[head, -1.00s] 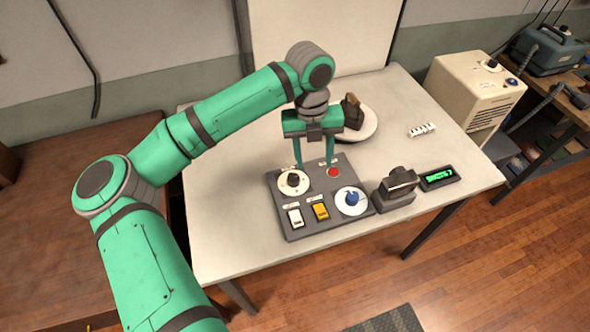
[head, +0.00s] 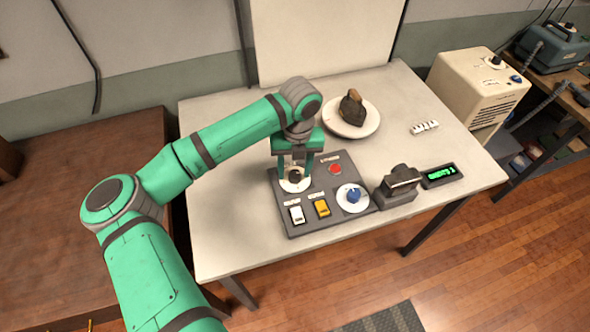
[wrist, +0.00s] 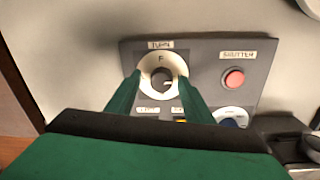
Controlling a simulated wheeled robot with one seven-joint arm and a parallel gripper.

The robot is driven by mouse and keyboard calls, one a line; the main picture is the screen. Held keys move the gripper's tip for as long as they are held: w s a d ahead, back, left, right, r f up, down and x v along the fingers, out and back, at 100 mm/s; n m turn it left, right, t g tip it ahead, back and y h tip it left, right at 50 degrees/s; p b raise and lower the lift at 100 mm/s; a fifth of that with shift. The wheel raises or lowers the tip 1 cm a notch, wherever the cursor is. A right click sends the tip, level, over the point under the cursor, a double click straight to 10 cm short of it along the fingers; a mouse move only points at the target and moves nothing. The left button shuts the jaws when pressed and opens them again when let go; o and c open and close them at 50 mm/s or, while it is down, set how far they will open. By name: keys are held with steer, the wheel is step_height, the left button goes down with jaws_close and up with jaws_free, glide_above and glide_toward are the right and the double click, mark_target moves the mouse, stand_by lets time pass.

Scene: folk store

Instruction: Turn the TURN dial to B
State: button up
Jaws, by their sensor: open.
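The TURN dial is a dark round knob on a white disc (head: 293,186) at the upper left of the grey control panel (head: 337,225). In the wrist view the TURN label (wrist: 160,44) sits above the white disc (wrist: 147,65), and a letter F shows near the disc's top. The other letters are unreadable or hidden. My gripper (head: 296,179) is open and points down over the dial. Its green fingers stand on either side of the knob (wrist: 161,76); I cannot tell whether they touch it.
The panel also has a red SHUTTER button (head: 335,168), a white switch (head: 297,214), a yellow switch (head: 321,208) and a blue knob (head: 353,195). A dark device (head: 396,188) and a green-lit display (head: 440,175) stand to the right. A plate (head: 366,127) with a dark lump sits behind.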

steer(key=shift+d+f, duration=0.15)
steer(key=shift+f, duration=0.2)
steer(key=c, duration=1)
steer(key=shift+s, duration=0.1)
steer(key=shift+c, duration=0.2)
steer(key=shift+m, duration=0.3)
